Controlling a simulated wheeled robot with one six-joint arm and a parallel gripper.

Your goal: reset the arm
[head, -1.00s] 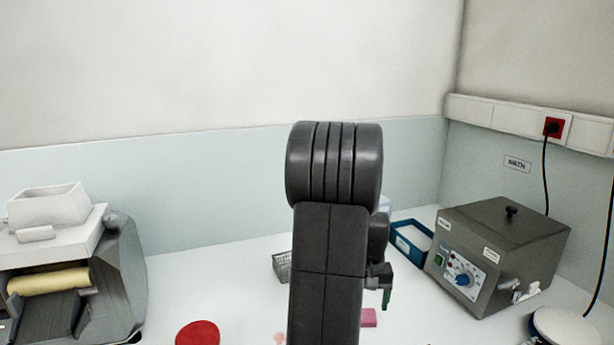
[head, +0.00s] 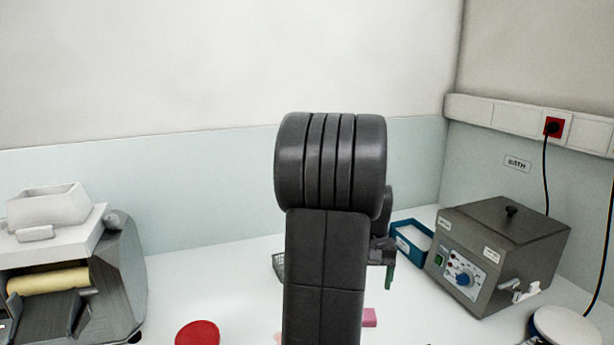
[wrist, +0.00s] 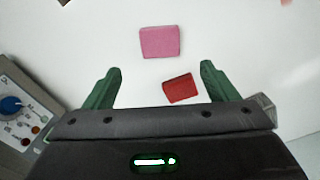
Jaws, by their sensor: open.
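My arm stands upright in the middle of the head view and hides part of the bench behind it. My gripper (wrist: 160,84) shows in the wrist view with its two green fingers wide apart and nothing held between them. One green finger also shows beside the arm in the head view (head: 389,278). Past the fingertips a pink block (wrist: 160,42) lies on the white bench. A smaller red block (wrist: 179,88) lies nearer, between the fingers in the picture. The pink block also shows in the head view (head: 370,317), right of my arm.
A grey bath box with a lid and dial (head: 500,250) stands at the right. A blue tray (head: 412,240) is left of it. A machine with a yellow roller (head: 75,270) stands at the left. A red disc (head: 198,334) lies at front left. A wire basket (head: 279,266) is partly hidden.

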